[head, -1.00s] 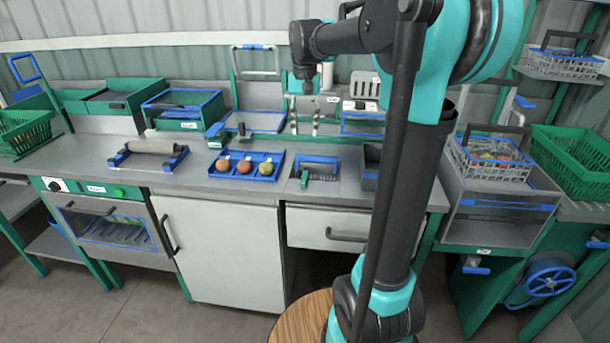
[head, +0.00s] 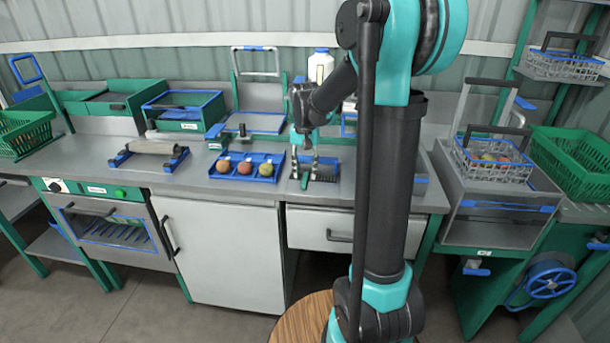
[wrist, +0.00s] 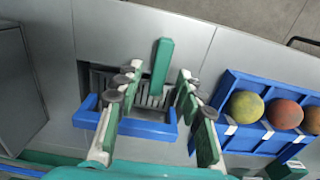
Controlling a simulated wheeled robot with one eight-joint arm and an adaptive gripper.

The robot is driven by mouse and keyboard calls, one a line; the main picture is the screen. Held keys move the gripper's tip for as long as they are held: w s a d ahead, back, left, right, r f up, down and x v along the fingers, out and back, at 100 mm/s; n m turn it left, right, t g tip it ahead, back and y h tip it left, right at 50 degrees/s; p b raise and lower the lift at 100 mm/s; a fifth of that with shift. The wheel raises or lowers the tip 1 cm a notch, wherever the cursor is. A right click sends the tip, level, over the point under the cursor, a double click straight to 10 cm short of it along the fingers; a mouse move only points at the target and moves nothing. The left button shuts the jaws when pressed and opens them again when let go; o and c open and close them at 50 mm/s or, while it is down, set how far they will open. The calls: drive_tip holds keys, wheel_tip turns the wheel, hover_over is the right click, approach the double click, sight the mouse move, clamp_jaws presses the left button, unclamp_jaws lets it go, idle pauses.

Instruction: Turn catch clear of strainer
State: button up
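The strainer, a slatted grey piece with a blue frame (wrist: 150,128), is set into the worktop in the wrist view. It also shows in the head view (head: 326,177), partly behind my gripper. The catch appears to be the green bar (wrist: 161,62) lying over the strainer's slats and edge in the wrist view. My gripper (wrist: 158,76) is open above the strainer, one finger on each side of the green bar. I see no clear contact. In the head view my gripper (head: 304,165) is low over the strainer.
A blue tray (head: 217,172) with several round fruits stands just left of the strainer; it is close on the right in the wrist view (wrist: 233,86). A roller on a blue stand (head: 150,147) is farther left. A drawer (head: 320,229) is below the strainer.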

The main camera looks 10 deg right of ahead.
drive_tip(key=shift+f, duration=0.9)
clamp_jaws()
